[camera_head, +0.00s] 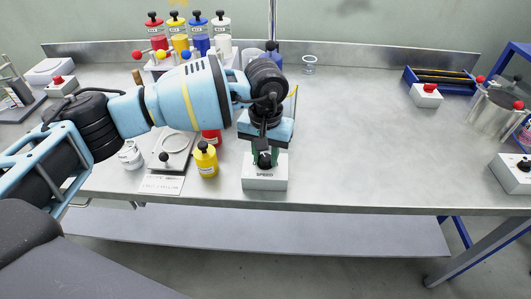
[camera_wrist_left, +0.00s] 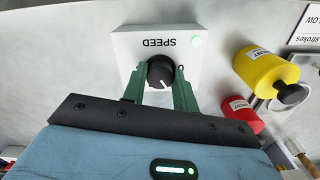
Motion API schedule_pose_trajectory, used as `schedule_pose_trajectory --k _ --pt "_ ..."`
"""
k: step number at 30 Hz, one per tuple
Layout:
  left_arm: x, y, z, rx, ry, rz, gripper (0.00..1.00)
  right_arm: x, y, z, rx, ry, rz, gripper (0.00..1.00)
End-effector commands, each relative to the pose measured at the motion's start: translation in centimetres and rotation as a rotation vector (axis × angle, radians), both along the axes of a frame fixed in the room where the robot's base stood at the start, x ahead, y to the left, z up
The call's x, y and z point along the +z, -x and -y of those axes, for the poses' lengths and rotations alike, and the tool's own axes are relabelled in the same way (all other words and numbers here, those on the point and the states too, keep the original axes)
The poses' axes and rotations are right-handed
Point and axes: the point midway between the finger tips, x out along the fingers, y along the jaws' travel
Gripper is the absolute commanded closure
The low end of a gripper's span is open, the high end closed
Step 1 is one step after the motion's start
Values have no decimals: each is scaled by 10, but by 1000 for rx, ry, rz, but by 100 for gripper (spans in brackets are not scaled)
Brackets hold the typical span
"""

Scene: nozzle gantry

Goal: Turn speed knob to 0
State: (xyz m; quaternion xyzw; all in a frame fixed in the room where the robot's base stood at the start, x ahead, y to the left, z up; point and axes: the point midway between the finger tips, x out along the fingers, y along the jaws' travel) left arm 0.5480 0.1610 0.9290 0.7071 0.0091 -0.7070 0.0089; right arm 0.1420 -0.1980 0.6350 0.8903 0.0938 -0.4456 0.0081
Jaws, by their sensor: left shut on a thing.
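The white SPEED box (camera_head: 265,184) stands near the table's front edge, left of my table view's middle, and has a black knob (camera_wrist_left: 159,68) on it. In the left wrist view the box's label appears upside down, with a lit green light at its corner and a 0 mark beside the knob. A white pointer line shows on the knob; its exact setting is hard to read. My left gripper (camera_wrist_left: 160,82) has its green fingers on either side of the knob, shut on it. The head view shows this gripper (camera_head: 264,157) coming down from above. My right gripper is not in view.
A yellow bottle (camera_head: 206,160) and a red one (camera_head: 212,137) stand just left of the box. A scale-like plate (camera_head: 174,146) and white bottle (camera_head: 130,155) lie farther left. Another knob box (camera_head: 512,173) is at the far right. The table's middle right is clear.

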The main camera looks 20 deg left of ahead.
Motion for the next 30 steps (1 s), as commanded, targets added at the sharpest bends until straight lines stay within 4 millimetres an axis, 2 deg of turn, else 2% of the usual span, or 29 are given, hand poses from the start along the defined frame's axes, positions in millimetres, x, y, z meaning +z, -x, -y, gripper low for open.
schedule_pose_trajectory --k 11,30 --pt "1 0 0 169 0 -1 94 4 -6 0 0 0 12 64" --pt "2 0 0 754 1 1 94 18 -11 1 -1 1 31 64"
